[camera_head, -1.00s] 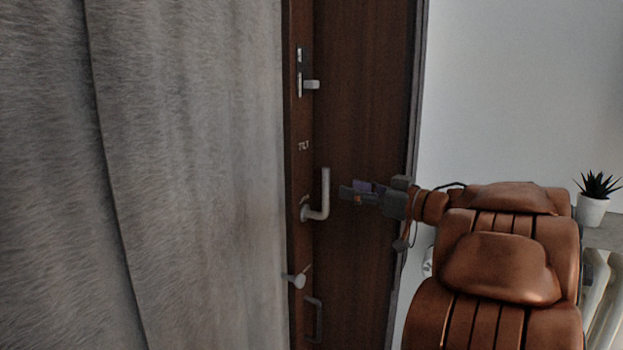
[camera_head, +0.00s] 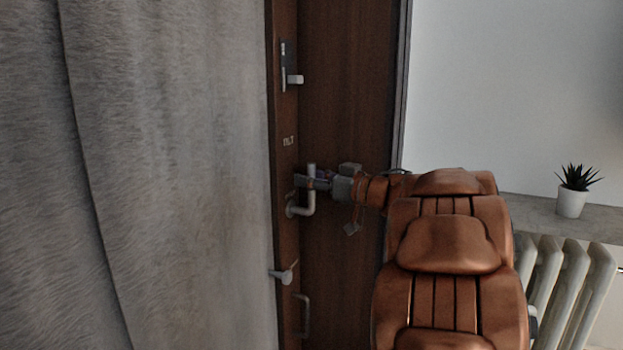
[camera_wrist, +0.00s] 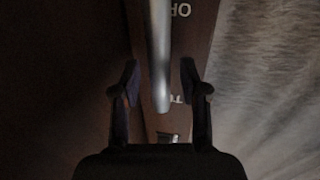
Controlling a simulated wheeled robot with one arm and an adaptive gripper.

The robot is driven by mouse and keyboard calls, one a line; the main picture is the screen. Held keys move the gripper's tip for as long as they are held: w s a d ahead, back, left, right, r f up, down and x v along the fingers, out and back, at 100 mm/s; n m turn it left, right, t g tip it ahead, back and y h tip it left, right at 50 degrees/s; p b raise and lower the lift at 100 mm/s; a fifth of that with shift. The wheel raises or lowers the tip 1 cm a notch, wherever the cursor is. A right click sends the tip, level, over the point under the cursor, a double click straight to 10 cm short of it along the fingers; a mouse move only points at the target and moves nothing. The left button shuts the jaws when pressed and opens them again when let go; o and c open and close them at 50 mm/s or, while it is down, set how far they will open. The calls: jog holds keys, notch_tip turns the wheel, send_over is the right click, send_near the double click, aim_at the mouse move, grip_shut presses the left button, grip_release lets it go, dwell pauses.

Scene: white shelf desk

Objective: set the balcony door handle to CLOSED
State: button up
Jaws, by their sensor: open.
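The balcony door (camera_head: 345,110) is dark brown wood. Its grey L-shaped handle (camera_head: 311,203) has its grip pointing straight up from the pivot. My gripper (camera_head: 305,181) is at the upper part of the grip. In the wrist view the handle (camera_wrist: 160,60) comes down from the top edge, with its end between the two open fingers of my gripper (camera_wrist: 159,80). A gap shows on each side, and neither finger appears to touch it. Partial lettering shows on the door strip behind the handle.
A lock with a small lever (camera_head: 291,78) is above the handle, a knob (camera_head: 285,275) and a lower pull (camera_head: 305,315) below. A grey curtain (camera_head: 170,180) hangs close on the left. A radiator (camera_head: 570,285) and a potted plant (camera_head: 572,200) are at right.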

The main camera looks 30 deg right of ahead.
grip_shut()
dwell(0.3)
dwell(0.4)
